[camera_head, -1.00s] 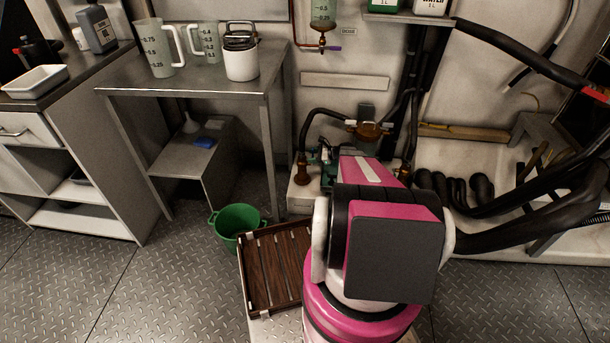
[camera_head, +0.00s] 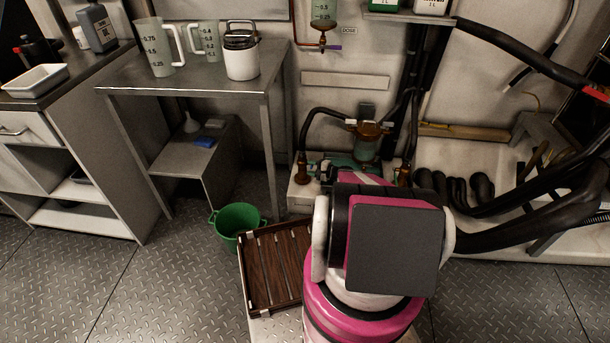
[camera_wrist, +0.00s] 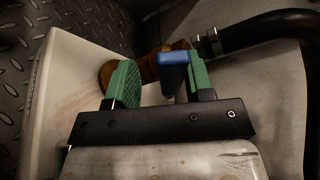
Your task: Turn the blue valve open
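The blue valve handle (camera_wrist: 172,60) shows in the wrist view, above a brown, brass-like fitting (camera_wrist: 148,68). My gripper (camera_wrist: 162,80) is open, with its two green fingers apart. The handle lies between the fingers, close to the right one; I cannot tell whether they touch. A wide gap separates it from the left finger.
A black hose (camera_wrist: 262,30) with a metal clamp runs from the fitting in the wrist view. A pale tray wall (camera_wrist: 60,90) stands at left. The head view shows a green-bodied unit (camera_head: 367,148), a wooden slatted rack (camera_head: 273,265) and a green bucket (camera_head: 235,222).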

